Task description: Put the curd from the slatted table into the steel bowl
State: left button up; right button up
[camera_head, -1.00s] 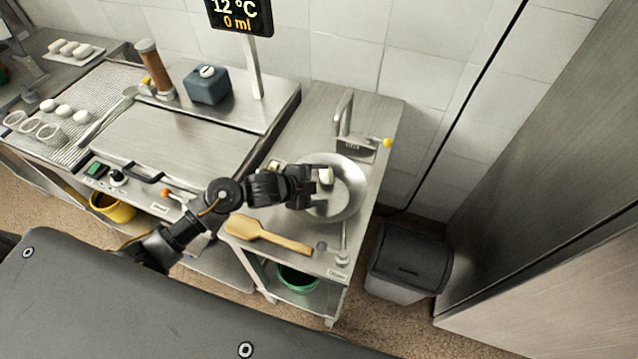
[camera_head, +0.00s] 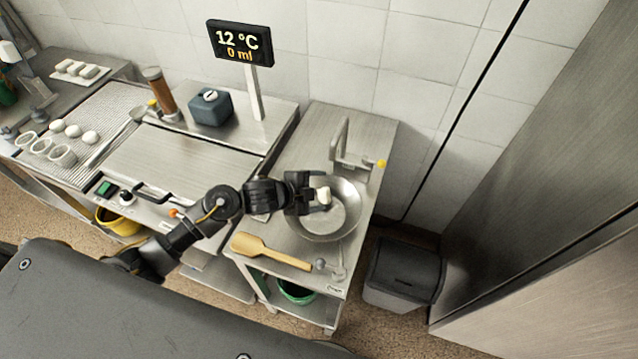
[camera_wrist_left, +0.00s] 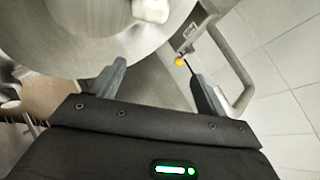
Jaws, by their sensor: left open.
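The steel bowl (camera_head: 347,222) is a wide shallow dish on the right-hand steel counter. A white lump of curd (camera_head: 323,196) shows over the bowl's inside, just off my left fingertips. In the left wrist view the curd (camera_wrist_left: 150,10) is at the top edge, partly cut off, beyond the fingertips, with the bowl (camera_wrist_left: 70,40) behind it. My left gripper (camera_head: 311,194) is open over the bowl's left side. In the wrist view its fingers (camera_wrist_left: 158,75) stand apart with nothing between them. I cannot tell whether the curd touches the bowl. The slatted table (camera_head: 105,112) is at the left.
Several white pieces (camera_head: 74,131) and ring moulds (camera_head: 42,146) are on the slatted table. A wooden spatula (camera_head: 270,251) lies in front of the bowl. A tap (camera_head: 341,140) stands behind it. A grey bin (camera_head: 402,272) is on the floor at the right.

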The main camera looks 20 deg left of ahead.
pick_arm(q)
jog(key=shift+s, duration=0.15)
